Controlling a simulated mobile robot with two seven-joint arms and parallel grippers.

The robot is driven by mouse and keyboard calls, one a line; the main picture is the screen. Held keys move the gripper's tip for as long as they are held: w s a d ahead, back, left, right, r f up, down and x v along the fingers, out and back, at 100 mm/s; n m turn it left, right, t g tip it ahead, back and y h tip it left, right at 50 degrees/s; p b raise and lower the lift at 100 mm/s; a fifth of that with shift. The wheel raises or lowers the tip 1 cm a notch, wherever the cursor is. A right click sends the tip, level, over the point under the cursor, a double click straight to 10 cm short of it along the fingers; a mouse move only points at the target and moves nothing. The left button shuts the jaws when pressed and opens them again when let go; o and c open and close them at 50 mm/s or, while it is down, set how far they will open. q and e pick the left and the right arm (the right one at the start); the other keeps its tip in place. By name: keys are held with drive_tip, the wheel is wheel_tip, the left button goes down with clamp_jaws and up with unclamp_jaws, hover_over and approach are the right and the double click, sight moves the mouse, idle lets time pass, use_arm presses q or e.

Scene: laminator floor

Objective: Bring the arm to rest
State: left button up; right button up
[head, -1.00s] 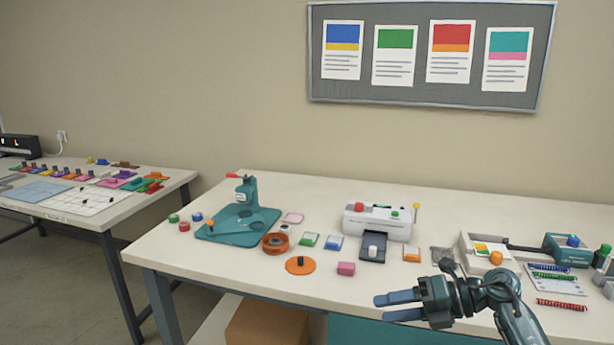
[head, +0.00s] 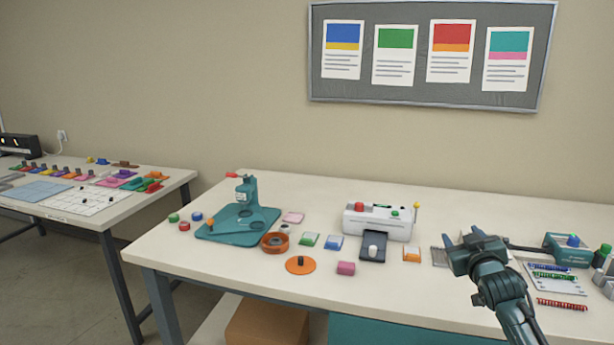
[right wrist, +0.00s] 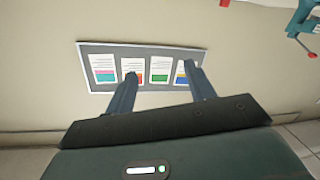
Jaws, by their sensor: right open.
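My right gripper (head: 470,243) shows in the head view above the right part of the table (head: 300,192), with its arm coming up from the lower right. In the right wrist view its two fingers (right wrist: 158,85) are spread apart with nothing between them. Behind them that view shows the wall and the pinboard (right wrist: 144,54). The gripper hides part of the tray unit behind it in the head view. My left gripper is not in view.
A white laminator (head: 378,222), a teal press (head: 238,222), an orange tape roll (head: 275,243) and small coloured blocks stand on the table. A teal device (head: 567,250) and a binding sheet (head: 548,278) lie right of my gripper. A second table (head: 120,208) stands left.

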drive_tip(key=s+a+f+n+g+y, duration=0.1)
drive_tip(key=s+a+f+g+y, duration=0.1)
drive_tip(key=s+a+f, duration=0.6)
drive_tip(key=s+a+f+g+y, duration=0.15)
drive_tip(key=s+a+f, duration=0.25)
drive_tip(key=s+f, duration=0.65)
drive_tip(key=s+a+f+g, duration=0.1)
drive_tip(key=s+a+f, duration=0.1)
drive_tip(key=s, duration=0.5)
drive_tip(key=s+a+f+g+y, duration=0.1)
drive_tip(key=s+a+f, duration=0.2)
drive_tip(key=s, duration=0.4)
drive_tip(key=s+a+f+g+y, duration=0.1)
drive_tip(key=s+a+f, duration=0.2)
drive_tip(key=s, duration=0.4)
drive_tip(key=shift+a+m, duration=0.3)
drive_tip(key=shift+a, duration=0.45)
